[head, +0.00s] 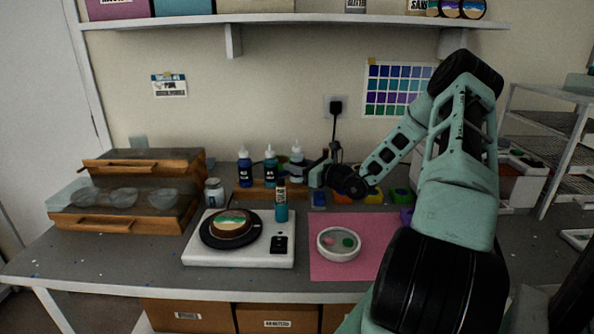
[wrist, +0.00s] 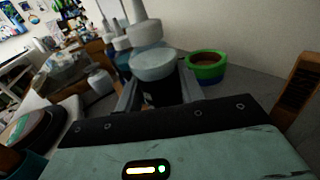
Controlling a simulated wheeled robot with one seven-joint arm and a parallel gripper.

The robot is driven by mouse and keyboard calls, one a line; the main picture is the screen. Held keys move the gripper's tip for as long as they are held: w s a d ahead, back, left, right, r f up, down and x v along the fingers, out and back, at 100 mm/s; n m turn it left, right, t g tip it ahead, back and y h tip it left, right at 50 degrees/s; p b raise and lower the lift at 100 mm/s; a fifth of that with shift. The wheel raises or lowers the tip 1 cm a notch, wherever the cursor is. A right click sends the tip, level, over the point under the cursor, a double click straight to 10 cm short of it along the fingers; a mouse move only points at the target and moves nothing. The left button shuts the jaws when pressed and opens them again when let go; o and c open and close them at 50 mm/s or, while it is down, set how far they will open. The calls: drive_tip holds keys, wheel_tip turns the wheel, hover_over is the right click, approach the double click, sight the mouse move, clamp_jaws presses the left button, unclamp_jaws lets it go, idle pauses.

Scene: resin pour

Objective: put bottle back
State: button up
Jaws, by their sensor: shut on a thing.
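My gripper (head: 316,174) is shut on a pale blue bottle (head: 297,170) with a white nozzle cap, at the right end of a wooden rack (head: 256,191). The bottle looks upright; whether its base is seated in the rack or just above it, I cannot tell. In the wrist view the bottle's pale top (wrist: 152,63) rises between the fingers, which hide its lower part. A dark blue bottle (head: 245,173) and a blue bottle (head: 270,172) stand to its left in the rack.
A pink mat (head: 375,262) holds a white round dish (head: 339,258). A wooden cabinet (head: 125,228) stands left.

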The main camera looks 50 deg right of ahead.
drive_tip(key=shift+f, duration=0.7)
drive_tip(key=shift+f, duration=0.2)
drive_tip(key=o, duration=0.9)
drive_tip(key=shift+c, duration=0.2)
drive_tip(key=shift+r, duration=0.15)
drive_tip(key=shift+s, duration=0.25)
drive_tip(key=s, duration=0.3)
drive_tip(key=s+d+b, duration=0.1)
drive_tip(key=s, duration=0.7)
drive_tip(key=shift+s+d, duration=0.2)
drive_tip(key=shift+s, duration=0.05)
